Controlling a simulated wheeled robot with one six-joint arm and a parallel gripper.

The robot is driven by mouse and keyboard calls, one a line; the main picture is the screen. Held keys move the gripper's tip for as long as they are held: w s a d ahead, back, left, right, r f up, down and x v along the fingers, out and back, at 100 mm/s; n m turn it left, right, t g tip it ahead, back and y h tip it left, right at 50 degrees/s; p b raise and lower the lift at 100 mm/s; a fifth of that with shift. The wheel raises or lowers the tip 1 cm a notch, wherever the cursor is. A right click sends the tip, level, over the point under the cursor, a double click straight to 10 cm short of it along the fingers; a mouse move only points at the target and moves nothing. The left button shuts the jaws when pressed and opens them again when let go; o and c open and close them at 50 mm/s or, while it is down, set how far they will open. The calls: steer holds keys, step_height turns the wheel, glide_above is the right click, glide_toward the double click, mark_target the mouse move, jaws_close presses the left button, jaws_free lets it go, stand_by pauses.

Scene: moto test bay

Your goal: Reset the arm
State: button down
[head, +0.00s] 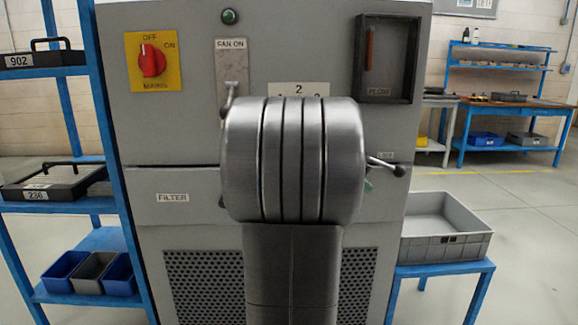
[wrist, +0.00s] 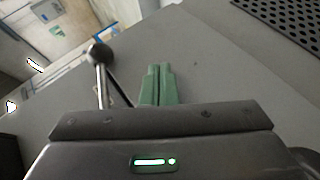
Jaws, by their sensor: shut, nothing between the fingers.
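My gripper (wrist: 158,70) shows in the wrist view as two green fingers lying together, shut and empty. They are close to the grey face of the cabinet (head: 185,130). In the head view my arm covers the middle of the cabinet. A lever by the LOCK label (head: 386,166) sticks out to the right of my arm, with a small green piece just below it.
The cabinet carries a red rotary switch (head: 151,61) and a FLOW window (head: 388,58). A blue rack (head: 85,158) with trays and bins stands on the left. A grey tray (head: 450,248) sits on a blue stand at right. The floor beyond is open.

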steer(key=shift+w+a+r+m+g+y+p, duration=0.2)
steer(key=shift+r+y+p, duration=0.25)
steer(key=shift+p, duration=1.85)
steer(key=shift+w+a+r+m+g+y+p, duration=0.15)
steer(key=shift+r+y+p, duration=0.25)
steer(key=shift+p, duration=1.85)
steer(key=a+y+p, duration=0.1)
steer(key=y+p, duration=0.1)
steer(key=p, duration=0.5)
steer(key=shift+r+m, duration=0.1)
steer(key=shift+m, duration=0.25)
steer(key=shift+a+y+p, duration=0.1)
steer(key=shift+y+p, duration=0.15)
steer(key=shift+p, duration=0.75)
steer(key=shift+f, duration=0.25)
